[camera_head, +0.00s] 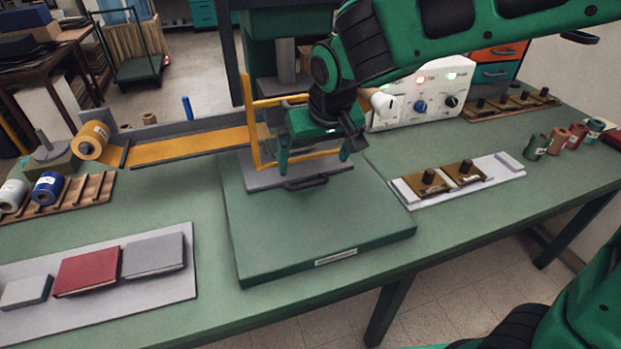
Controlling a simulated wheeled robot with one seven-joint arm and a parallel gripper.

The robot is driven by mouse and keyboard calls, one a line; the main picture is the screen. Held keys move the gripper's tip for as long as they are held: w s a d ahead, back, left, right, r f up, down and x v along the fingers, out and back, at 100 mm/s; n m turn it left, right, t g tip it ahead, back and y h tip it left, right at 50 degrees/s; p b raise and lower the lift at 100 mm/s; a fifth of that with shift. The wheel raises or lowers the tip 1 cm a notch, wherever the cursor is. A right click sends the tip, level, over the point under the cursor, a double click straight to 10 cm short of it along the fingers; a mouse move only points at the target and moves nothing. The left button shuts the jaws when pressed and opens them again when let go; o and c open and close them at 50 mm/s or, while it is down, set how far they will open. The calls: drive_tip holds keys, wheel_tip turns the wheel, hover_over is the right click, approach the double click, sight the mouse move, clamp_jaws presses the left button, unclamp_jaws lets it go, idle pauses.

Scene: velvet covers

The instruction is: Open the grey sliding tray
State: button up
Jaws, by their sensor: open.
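The grey sliding tray (265,180) sits at the front of a press on a raised green base, under a yellow-framed clear guard (256,122). A dark handle (306,184) is on the tray's front edge. My gripper (315,166) points down in front of the guard, with its two green fingers spread wide apart. The fingertips are close above or behind the handle; I cannot tell whether they touch it. My gripper and wrist hide part of the guard and the back of the tray.
The green base (320,230) is clear in front of the tray. A white control box (425,95) stands to the right, behind a pale tray (505,168) with brown stamps. A board (185,295) with red and grey covers lies front left. A yellow strip (190,146) runs left.

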sight(309, 183)
drive_tip(key=x, duration=0.9)
drive_tip(key=shift+w+f, duration=0.1)
drive_tip(key=shift+f, duration=0.3)
